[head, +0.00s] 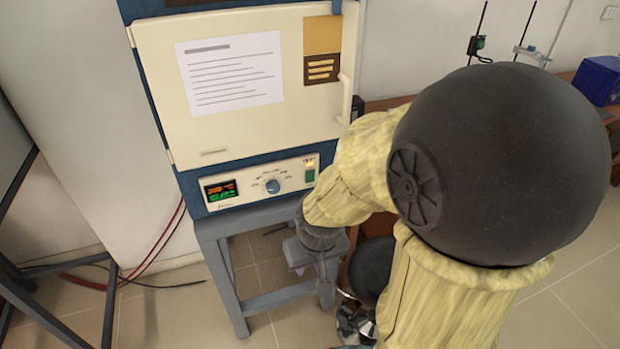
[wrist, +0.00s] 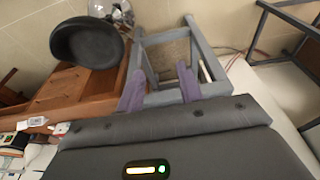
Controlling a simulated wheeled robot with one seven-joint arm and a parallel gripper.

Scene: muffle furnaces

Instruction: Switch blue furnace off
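The blue furnace (head: 187,187) with a cream door (head: 235,125) stands at centre left in the head view. Its front panel has a display (head: 221,190) lit orange and green, a blue dial (head: 272,186) and a green rocker switch (head: 310,175) with a small yellow light above it. The door is shut. My gripper hangs below the panel, partly hidden by my arm in the head view, and appears apart from the switch. In the wrist view my gripper (wrist: 161,88) has its two fingers apart with nothing between them. The furnace's panel does not show clearly there.
A grey metal stand (head: 232,283) bears the furnace; it also shows in the wrist view (wrist: 162,38). A wooden table (wrist: 83,92) and a dark round seat (wrist: 86,42) are close beside it. Red and black cables (head: 150,255) lie on the floor at left.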

